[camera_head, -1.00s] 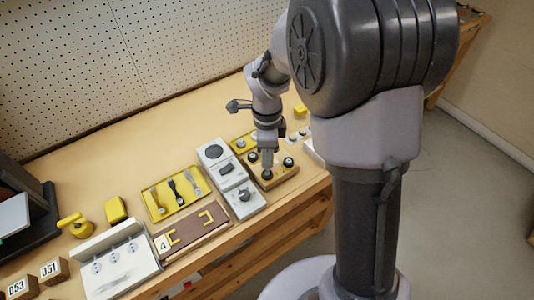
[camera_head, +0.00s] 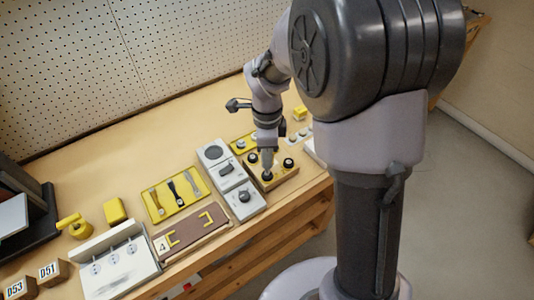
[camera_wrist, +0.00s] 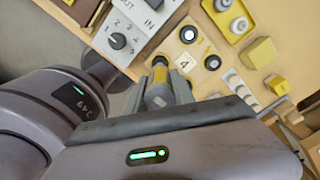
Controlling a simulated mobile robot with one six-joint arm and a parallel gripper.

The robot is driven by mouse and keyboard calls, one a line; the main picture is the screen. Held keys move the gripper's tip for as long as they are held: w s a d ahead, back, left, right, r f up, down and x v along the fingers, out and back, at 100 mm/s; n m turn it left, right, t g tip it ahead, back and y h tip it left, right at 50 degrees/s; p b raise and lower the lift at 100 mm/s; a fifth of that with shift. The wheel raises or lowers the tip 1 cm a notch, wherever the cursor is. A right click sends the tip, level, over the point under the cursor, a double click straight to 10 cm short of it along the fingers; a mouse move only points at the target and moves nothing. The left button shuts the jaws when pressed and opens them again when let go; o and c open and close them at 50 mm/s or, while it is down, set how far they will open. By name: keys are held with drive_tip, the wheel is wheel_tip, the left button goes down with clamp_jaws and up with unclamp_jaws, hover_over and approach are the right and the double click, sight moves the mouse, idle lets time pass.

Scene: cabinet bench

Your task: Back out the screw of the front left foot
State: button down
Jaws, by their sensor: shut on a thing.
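The wooden block (camera_head: 285,177) with dark round feet stands near the front edge of the bench. Its front left foot (camera_head: 267,176) shows as a dark disc under my gripper (camera_head: 267,164). In the wrist view, my gripper (camera_wrist: 160,84) is shut on a small yellow and grey piece at that corner, apparently the foot's screw; the fingers hide most of it. Two other dark feet with pale centres, one foot (camera_wrist: 188,35) and another foot (camera_wrist: 211,62), and a pale marked label (camera_wrist: 184,64) show on the block's top.
A grey panel with a knob (camera_head: 244,195) stands close on the left of the block. A yellow tool tray (camera_head: 153,207) lies farther left. A yellow tray (camera_wrist: 230,22) with round parts and a yellow block (camera_wrist: 259,53) lie beyond the block.

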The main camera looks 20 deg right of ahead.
idle(0.3)
wheel_tip(320, 180, up, 6)
drive_tip(key=p, duration=0.4)
drive_tip(key=shift+r+p, duration=0.1)
drive_tip(key=shift+p, duration=0.25)
